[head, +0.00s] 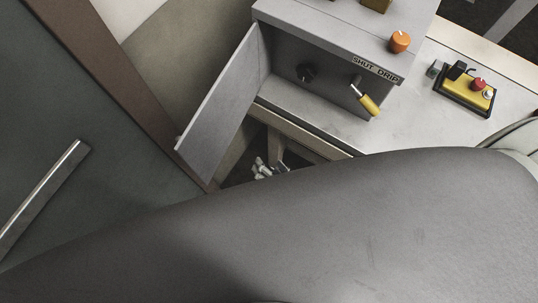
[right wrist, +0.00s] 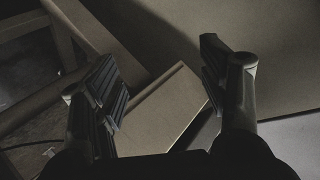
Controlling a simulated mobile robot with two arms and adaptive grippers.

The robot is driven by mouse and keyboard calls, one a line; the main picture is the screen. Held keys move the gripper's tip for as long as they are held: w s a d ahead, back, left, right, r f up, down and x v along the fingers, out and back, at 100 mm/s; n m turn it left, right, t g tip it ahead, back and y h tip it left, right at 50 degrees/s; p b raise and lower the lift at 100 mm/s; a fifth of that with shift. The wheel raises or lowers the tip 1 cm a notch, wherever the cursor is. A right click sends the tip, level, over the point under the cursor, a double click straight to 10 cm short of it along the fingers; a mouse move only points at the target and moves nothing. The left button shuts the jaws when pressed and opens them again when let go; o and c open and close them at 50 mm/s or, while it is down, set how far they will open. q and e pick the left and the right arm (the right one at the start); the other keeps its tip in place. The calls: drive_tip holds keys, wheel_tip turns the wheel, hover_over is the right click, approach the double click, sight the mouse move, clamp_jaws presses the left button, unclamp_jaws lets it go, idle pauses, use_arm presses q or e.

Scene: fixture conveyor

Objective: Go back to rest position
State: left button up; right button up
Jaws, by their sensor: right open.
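My right gripper (right wrist: 160,88) shows in the right wrist view with its two dark padded fingers spread wide apart. Nothing is held between them; a pale flat panel (right wrist: 155,115) shows behind the gap, and I cannot tell how far off it is. In the head view a large smooth grey shape, likely my own arm, covers the lower part. My left gripper is not seen in either view.
An orange knob (head: 400,42) sits on top. A yellow control box (head: 467,90) lies on the bench (head: 425,115).

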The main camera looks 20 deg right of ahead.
idle(0.4)
drive_tip(key=s+d+f+n+g, duration=0.2)
drive_tip(key=s+f, duration=0.4)
drive_tip(key=s, duration=0.3)
drive_tip(key=s+d+f+n+g+h, duration=0.1)
drive_tip(key=s+d+f+n+g, duration=0.2)
drive_tip(key=s, duration=0.6)
drive_tip(key=s+d+f+n+g+h, duration=0.1)
drive_tip(key=s+d+f+n+g, duration=0.2)
drive_tip(key=s+d+f+g, duration=0.2)
drive_tip(key=s+d+f, duration=0.3)
drive_tip(key=s+f, duration=0.1)
drive_tip(key=shift+s+d+g, duration=0.2)
drive_tip(key=shift+d+g, duration=0.2)
drive_tip(key=shift+f, duration=0.1)
idle(0.9)
